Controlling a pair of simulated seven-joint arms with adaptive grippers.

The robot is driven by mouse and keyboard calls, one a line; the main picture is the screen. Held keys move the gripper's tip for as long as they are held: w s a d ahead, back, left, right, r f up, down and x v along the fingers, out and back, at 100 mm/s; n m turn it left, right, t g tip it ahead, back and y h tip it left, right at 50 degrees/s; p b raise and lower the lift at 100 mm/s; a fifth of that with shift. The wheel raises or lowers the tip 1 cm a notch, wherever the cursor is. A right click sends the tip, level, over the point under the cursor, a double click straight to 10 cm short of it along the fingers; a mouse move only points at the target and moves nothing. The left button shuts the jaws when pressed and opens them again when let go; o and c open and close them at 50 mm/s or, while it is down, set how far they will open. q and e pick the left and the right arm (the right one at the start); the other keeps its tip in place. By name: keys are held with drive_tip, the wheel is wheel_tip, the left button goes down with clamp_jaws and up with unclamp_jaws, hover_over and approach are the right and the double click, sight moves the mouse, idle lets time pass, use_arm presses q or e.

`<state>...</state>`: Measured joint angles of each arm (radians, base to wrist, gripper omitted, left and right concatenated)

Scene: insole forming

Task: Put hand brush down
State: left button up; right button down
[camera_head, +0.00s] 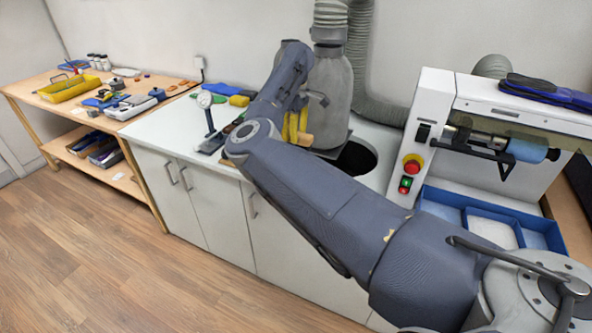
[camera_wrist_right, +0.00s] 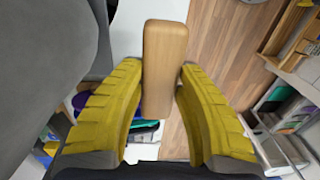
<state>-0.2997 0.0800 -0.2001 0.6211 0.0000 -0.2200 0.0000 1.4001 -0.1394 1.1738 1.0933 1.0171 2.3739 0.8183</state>
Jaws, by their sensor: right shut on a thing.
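My right gripper (camera_head: 294,128) has yellow ribbed fingers and is over the white counter, in front of the grey suction hood. In the right wrist view, its two fingers (camera_wrist_right: 160,115) are shut on the wooden handle of the hand brush (camera_wrist_right: 164,62). In the head view, a small piece of the wooden handle (camera_head: 305,139) shows beside the yellow fingers. The bristles cannot be made out. My left gripper is not in view.
The white counter (camera_head: 165,124) holds a dial gauge (camera_head: 206,105) on a stand, and blue and yellow items at the back. A round dark opening (camera_head: 357,158) lies right of the gripper. A machine with a red button (camera_head: 412,164) stands at right. A wooden bench (camera_head: 40,99) with a yellow tray (camera_head: 70,88) is at left.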

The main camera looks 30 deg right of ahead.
wheel_tip(320, 180, down, 14)
idle(0.6)
drive_tip(key=shift+f, duration=0.2)
drive_tip(key=c, duration=1)
unclamp_jaws()
drive_tip(key=shift+r, duration=0.1)
drive_tip(key=r, duration=1.2)
drive_tip(key=shift+w+d+r, duration=0.1)
drive_tip(key=shift+w+d, duration=0.05)
drive_tip(key=shift+d, duration=0.15)
